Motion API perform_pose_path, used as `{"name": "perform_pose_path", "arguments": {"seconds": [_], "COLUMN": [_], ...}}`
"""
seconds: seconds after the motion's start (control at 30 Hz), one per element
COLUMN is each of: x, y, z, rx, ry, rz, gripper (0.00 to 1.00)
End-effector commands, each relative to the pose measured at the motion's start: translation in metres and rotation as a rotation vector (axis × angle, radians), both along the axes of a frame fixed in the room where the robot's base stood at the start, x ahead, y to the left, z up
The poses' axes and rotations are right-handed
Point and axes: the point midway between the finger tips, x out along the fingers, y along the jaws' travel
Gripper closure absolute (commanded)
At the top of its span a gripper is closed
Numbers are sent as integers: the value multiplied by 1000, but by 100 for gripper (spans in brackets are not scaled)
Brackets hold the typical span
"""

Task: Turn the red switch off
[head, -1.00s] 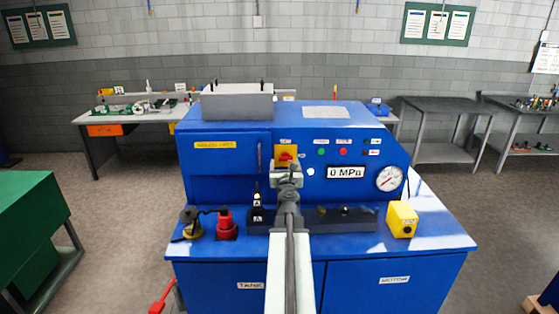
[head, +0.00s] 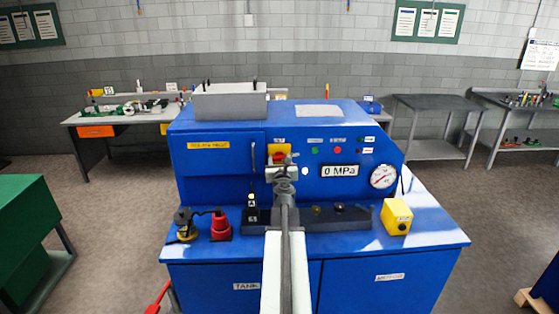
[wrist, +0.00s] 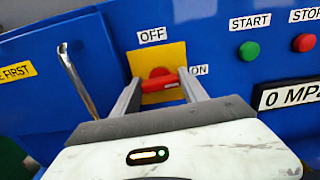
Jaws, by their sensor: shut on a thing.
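The red switch (wrist: 160,84) sits on a yellow plate (wrist: 174,52) on the blue machine panel. In the wrist view, an OFF label (wrist: 152,35) is above the plate and an ON label (wrist: 198,70) is to its right. The switch's red handle points right, toward ON. My gripper (wrist: 158,88) is at the switch, with one finger on each side, shut on it. In the head view, my gripper (head: 281,170) covers the lower part of the switch, and a little red (head: 278,155) shows above it.
A green START button (wrist: 249,50) and a red STOP button (wrist: 304,43) are right of the switch. A metal handle (wrist: 78,80) stands out on the left. A yellow box (head: 396,217) and a red part (head: 221,225) stand on the machine's ledge.

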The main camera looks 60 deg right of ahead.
Motion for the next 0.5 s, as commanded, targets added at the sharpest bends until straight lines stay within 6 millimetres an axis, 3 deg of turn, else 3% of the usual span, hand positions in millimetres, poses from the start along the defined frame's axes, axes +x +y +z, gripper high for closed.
{"name": "perform_pose_path", "arguments": {"seconds": [0.5], "x": [2], "y": [3], "z": [-2], "rx": [-238], "ry": [336], "rz": [3], "gripper": [90]}}
